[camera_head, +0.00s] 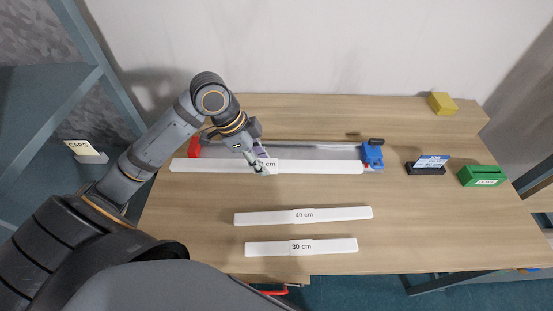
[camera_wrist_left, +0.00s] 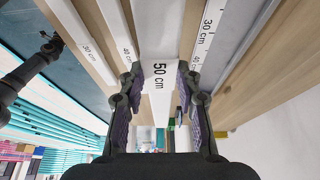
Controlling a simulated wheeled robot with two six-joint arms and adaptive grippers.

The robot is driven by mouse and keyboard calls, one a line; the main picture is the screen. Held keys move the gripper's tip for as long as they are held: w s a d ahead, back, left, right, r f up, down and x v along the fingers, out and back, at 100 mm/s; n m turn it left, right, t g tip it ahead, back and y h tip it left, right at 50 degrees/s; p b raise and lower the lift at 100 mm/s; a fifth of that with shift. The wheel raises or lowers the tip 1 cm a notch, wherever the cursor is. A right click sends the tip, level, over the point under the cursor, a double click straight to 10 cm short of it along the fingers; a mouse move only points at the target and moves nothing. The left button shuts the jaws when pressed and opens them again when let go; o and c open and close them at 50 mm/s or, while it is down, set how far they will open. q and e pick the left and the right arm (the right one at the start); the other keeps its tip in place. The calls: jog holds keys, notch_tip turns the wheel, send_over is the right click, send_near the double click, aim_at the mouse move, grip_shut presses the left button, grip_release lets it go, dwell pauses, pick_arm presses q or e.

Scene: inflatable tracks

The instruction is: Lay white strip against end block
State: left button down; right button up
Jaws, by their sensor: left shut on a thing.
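My left gripper (camera_head: 262,170) is shut on the white strip marked 50 cm (camera_head: 215,166), gripping it near its middle. The strip also shows between the fingers in the left wrist view (camera_wrist_left: 160,40). In the head view it lies along the front of a grey rail (camera_head: 310,151). Its left end reaches past the red block (camera_head: 194,148); its right end is near the blue block (camera_head: 372,154). I cannot tell whether it touches either block or rests on the table. My right gripper is not visible.
White strips marked 40 cm (camera_head: 345,213) and 30 cm (camera_head: 335,246) lie apart on the table nearer me. A dark stand with a blue-white card (camera_head: 428,166), a green box (camera_head: 482,176) and a yellow block (camera_head: 442,103) are at the right. Table between them is clear.

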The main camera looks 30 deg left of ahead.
pick_arm(q)
jog(key=shift+s+a+r, duration=0.1)
jog(key=shift+a+r, duration=0.05)
jog(key=shift+a, duration=0.05)
jog(key=shift+w, duration=0.3)
jog(key=w+a+f+p, duration=0.15)
jog(key=w+f, duration=0.25)
jog(key=w, duration=0.5)
send_over(277, 157)
jog(key=s+a, duration=0.1)
jog(key=f, duration=0.5)
jog(key=shift+s, duration=0.2)
jog(key=shift+w+f, duration=0.35)
jog(key=shift+f, duration=0.1)
notch_tip(277, 157, down, 2)
jog(key=shift+f+p, duration=0.25)
jog(key=shift+p, duration=0.45)
jog(key=shift+a+f, duration=0.1)
jog(key=shift+f, duration=0.25)
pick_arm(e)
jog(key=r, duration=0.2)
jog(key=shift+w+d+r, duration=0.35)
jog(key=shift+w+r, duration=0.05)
